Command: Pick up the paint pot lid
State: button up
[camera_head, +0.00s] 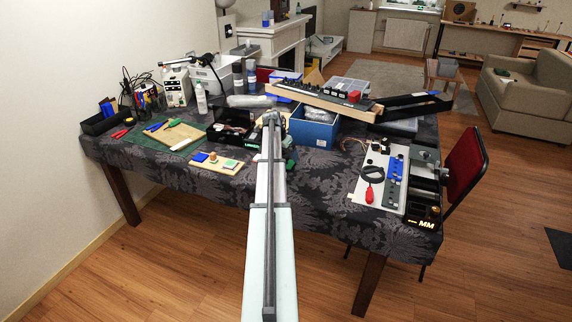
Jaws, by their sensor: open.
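I cannot make out a paint pot lid for certain; the things on the table are small at this distance. A light wooden strip (216,163) near the table's front edge bears small pieces: a blue block (200,157), a small brown round piece (213,158) and a green-topped piece (230,164). My arm rises from the bottom middle and reaches over the table's front edge. Its far end is near the black box and the blue box. My gripper's fingers cannot be seen there, and the arm hides part of the table behind it.
The table has a dark patterned cloth (325,180). A black box (232,124) stands left of my arm, a blue box (313,132) right of it. A green mat (150,138) lies at left, a white tool board (366,196) at right. A red chair (464,165) stands beside the table.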

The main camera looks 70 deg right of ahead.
aim_at(286, 157)
jog(key=x, duration=0.4)
jog(key=shift+w+a+f, duration=0.1)
jog(key=shift+w, duration=0.1)
jog(key=shift+c, duration=0.3)
jog(key=c, duration=0.9)
jog(key=shift+o, duration=0.2)
